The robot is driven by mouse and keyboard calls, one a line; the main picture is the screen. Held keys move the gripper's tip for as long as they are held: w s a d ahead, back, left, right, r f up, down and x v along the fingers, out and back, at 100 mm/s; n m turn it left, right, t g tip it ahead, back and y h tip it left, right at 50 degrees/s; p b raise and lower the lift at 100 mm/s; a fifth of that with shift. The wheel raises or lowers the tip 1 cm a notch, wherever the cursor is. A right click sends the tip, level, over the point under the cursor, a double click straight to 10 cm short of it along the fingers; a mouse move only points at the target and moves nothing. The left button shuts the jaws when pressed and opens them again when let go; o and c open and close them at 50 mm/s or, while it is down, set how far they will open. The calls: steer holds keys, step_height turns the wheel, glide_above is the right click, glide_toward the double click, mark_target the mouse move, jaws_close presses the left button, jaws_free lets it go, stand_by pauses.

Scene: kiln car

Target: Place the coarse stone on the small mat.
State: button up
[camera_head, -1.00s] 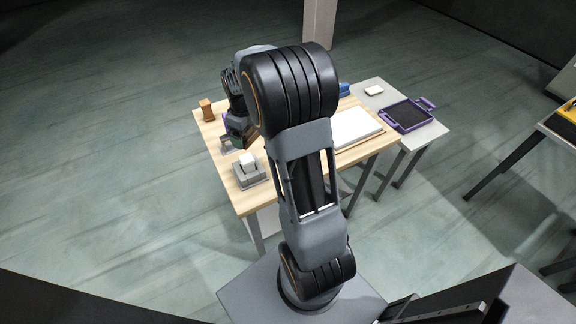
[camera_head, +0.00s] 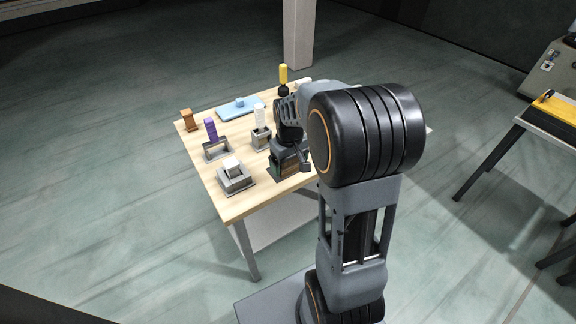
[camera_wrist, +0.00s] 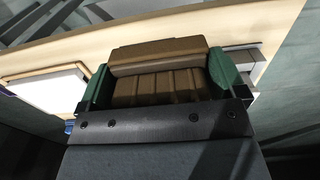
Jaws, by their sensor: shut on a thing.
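A brown block with a ribbed face, which seems to be the coarse stone (camera_wrist: 158,88), fills the jaws in the wrist view. My gripper (camera_wrist: 160,70) is shut on it, with a green finger on each side. In the head view my gripper (camera_head: 287,165) is low over the right part of the wooden table (camera_head: 232,207); the block is hard to make out there. A flat light-blue pad (camera_head: 228,113) with a small blue piece on it lies at the back of the table. I cannot tell whether it is the small mat.
A grey holder with a white block (camera_head: 233,168) stands at the front left. A purple piece (camera_head: 211,129) and a white piece (camera_head: 259,112) stand upright in holders behind it. A brown piece (camera_head: 187,120) is at the left edge, a yellow-topped one (camera_head: 283,74) at the back.

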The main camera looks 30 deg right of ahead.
steer(key=w+f, duration=0.2)
steer(key=w+d+f, duration=0.1)
steer(key=w+f, duration=0.1)
steer(key=w, duration=0.1)
steer(key=w+d+f+p, duration=0.1)
steer(key=w+f, duration=0.1)
steer(key=w, duration=0.1)
steer(key=shift+d+f, duration=0.15)
steer(key=shift+f, duration=0.2)
steer(key=shift+w+d+f, duration=0.1)
steer(key=shift+w+f, duration=0.4)
steer(key=shift+f, duration=0.1)
steer(key=shift+f+p, duration=0.3)
steer(key=shift+f, duration=1.2)
steer(key=shift+f, duration=0.15)
steer(key=o, duration=0.9)
